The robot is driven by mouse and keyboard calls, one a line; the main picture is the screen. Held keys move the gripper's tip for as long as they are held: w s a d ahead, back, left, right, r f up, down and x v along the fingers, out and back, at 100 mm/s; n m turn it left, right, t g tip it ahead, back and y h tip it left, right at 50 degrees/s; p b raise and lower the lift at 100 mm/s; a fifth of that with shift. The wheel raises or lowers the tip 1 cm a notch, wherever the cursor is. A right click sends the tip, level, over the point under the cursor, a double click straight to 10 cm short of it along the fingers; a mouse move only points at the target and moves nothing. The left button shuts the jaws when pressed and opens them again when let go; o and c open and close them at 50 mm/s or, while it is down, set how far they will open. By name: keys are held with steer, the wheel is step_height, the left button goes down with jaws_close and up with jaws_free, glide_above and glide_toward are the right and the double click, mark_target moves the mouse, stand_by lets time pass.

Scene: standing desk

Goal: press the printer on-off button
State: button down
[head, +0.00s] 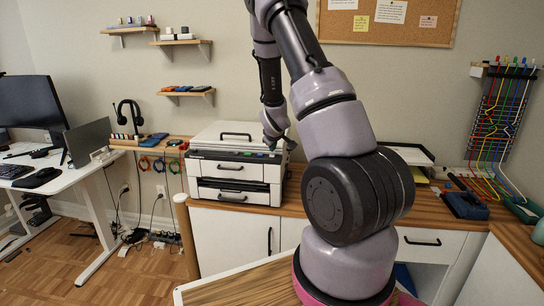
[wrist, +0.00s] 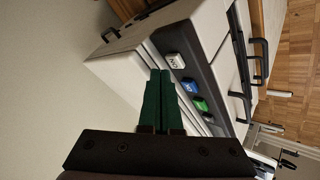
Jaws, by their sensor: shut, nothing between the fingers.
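The white printer (head: 228,172) stands on the wooden counter, with a dark control strip along its front top edge. In the wrist view the printer (wrist: 125,47) shows its strip with a white button (wrist: 175,60), a blue button (wrist: 189,85) and a green button (wrist: 201,104). Small lettering on the buttons is too blurred to read surely. My gripper (wrist: 160,72) is shut and empty, its green fingers side by side. The fingertips are close to the strip, beside the white button; contact cannot be told. In the head view my gripper (head: 273,146) is at the printer's right front.
A paper tray (head: 408,155) stands right of the printer, partly behind my arm. Hanging cables (head: 497,125) and a blue device (head: 465,205) are further right. Headphones (head: 129,115) stand on a shelf to the left. Drawer handles (wrist: 240,100) project from the printer front.

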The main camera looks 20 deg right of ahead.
steer(key=shift+f, duration=0.2)
stand_by(0.5)
steer(key=shift+f, duration=0.25)
steer(key=shift+f, duration=0.25)
stand_by(0.4)
steer(key=shift+r, duration=0.7)
step_height(320, 180, up, 6)
stand_by(0.6)
steer(key=shift+r, duration=0.1)
